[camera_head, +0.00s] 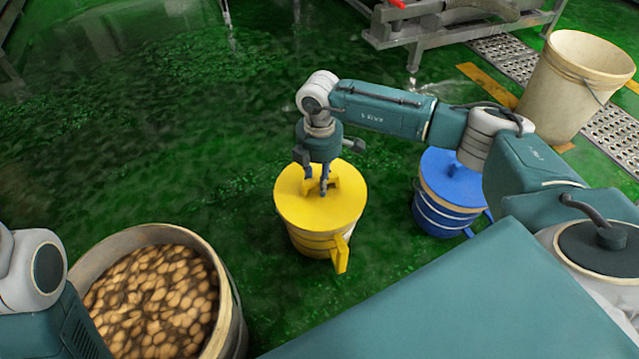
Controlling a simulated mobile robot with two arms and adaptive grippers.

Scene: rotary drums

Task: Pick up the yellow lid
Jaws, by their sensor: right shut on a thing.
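The yellow lid (296,207) is a round disc with a raised handle on top. It sits on a yellow bucket (318,243) in the middle of the view, and I see no clear gap between them. My right gripper (324,188) points down from above and is shut on the lid's handle. My left arm shows only in part at the lower left edge, and its gripper is out of the picture.
A large bin full of round brown items (232,318) stands at the lower left. A blue lidded bucket (447,213) stands right of the yellow one, partly behind my arm. A big beige bucket (570,85) and a metal frame (432,30) are at the back right. Green floor is open at left.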

